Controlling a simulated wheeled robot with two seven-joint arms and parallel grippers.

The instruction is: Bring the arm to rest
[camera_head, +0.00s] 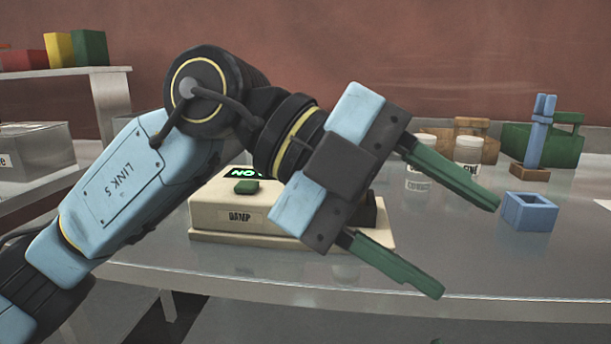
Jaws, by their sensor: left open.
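My left arm comes in from the left and reaches across the middle of the view. My left gripper (471,253) is open, its two green fingers spread wide and pointing down to the right. Nothing is between the fingers. It is in front of the grey table (330,277) and hides part of a cream device (226,216) with a lit green display and a green button. My right gripper is not in view.
Two white-lidded jars (467,152) (418,176) stand behind the upper finger. To the right are a blue open box (529,211), a blue post on a brown base (537,140) and a green case (567,143). A shelf (109,90) with colored blocks is at far left.

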